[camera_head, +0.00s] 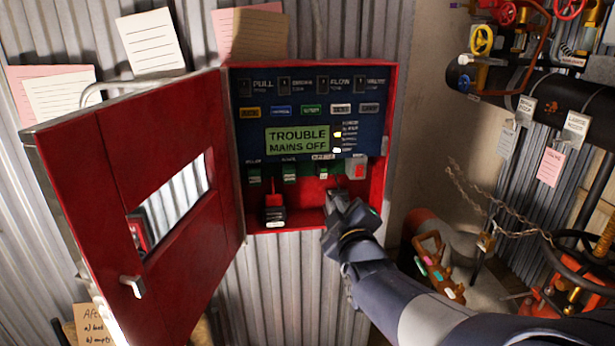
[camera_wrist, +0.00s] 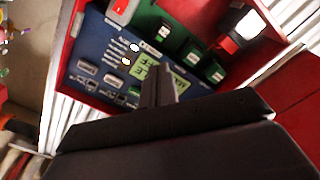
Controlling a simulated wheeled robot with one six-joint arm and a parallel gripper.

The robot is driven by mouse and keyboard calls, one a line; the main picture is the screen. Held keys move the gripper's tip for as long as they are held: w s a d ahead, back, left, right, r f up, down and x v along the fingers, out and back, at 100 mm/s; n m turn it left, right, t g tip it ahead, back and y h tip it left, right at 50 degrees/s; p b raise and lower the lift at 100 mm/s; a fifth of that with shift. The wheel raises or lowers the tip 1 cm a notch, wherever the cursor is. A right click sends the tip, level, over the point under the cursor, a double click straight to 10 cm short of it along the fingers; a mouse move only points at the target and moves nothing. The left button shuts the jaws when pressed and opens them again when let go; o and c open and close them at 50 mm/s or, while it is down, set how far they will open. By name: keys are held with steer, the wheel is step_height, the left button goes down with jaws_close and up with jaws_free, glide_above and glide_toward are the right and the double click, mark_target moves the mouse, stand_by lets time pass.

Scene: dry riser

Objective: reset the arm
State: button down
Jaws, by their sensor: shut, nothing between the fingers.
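My gripper (camera_head: 340,200) is shut and empty in the head view, at the lower right of the open red panel box (camera_head: 392,110). In the wrist view the shut fingers (camera_wrist: 157,85) point at the blue panel face (camera_wrist: 88,50). I cannot tell whether they touch anything. The panel's green display (camera_head: 297,139) reads "TROUBLE MAINS OFF". My arm comes in from the lower right of the head view and hides part of the box's lower right corner.
The box's red door (camera_head: 110,200) stands swung open to the left. A black device with a red top (camera_head: 273,208) sits at the box's bottom left. Pipes with coloured valve wheels (camera_head: 481,40), hanging tags (camera_head: 549,165) and a chain (camera_head: 490,205) are at the right.

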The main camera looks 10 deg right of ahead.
steer(key=shift+w, duration=0.15)
steer(key=p, duration=0.3)
glide_toward(324, 171)
steer(key=w, duration=0.4)
steer(key=shift+w, duration=0.1)
steer(key=shift+w+r, duration=0.15)
steer(key=shift+w, duration=0.2)
steer(key=shift+w+p, duration=0.45)
steer(key=shift+w, duration=0.1)
